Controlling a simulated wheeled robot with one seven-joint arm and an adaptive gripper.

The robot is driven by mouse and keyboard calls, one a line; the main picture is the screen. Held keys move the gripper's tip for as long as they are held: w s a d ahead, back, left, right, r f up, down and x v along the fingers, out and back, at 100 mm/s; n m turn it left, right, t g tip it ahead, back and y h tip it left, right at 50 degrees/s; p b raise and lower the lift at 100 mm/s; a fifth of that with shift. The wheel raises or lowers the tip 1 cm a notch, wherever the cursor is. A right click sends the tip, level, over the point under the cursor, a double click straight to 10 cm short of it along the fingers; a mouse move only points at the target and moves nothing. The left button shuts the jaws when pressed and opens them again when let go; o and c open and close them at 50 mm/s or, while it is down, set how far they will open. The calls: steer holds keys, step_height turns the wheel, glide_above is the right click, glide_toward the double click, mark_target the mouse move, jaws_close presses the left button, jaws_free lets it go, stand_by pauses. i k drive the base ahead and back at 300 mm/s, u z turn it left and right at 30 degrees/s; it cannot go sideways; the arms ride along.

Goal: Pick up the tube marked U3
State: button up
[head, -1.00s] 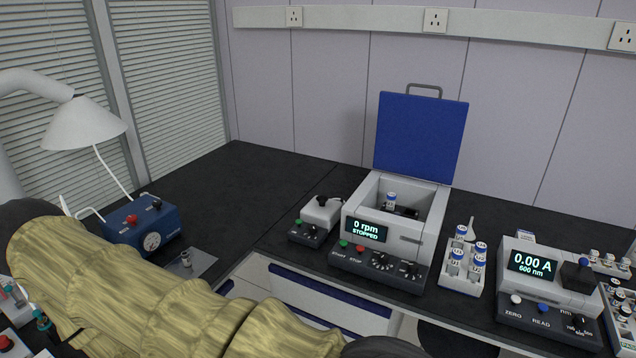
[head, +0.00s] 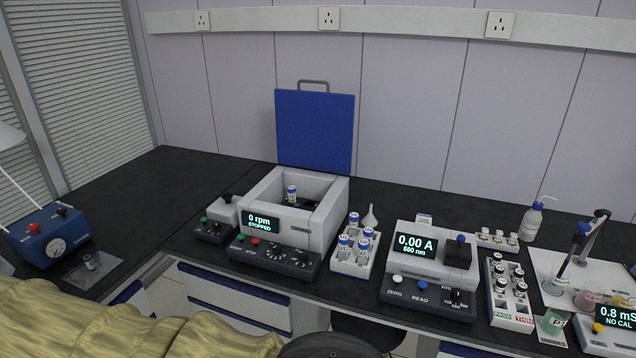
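A white rack (head: 349,268) stands right of the centrifuge and holds several tubes with blue-and-white caps, one of them a back tube (head: 353,219). Their marks are too small to read surely, so I cannot tell which is U3. Another blue-and-white capped tube (head: 292,193) stands in the open centrifuge (head: 325,222); its mark is unreadable too. My arm, in a yellowish sleeve, crosses the lower left of the head view. My gripper is not in view.
The centrifuge's blue lid (head: 314,132) stands up; its display reads 0 rpm, STOPPED. A photometer (head: 430,262) stands close on the right. A second tube rack (head: 511,312) and a wash bottle (head: 531,222) are farther right.

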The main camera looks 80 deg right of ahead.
mark_target(292, 189)
steer(key=k, duration=0.15)
steer(key=z, duration=0.95)
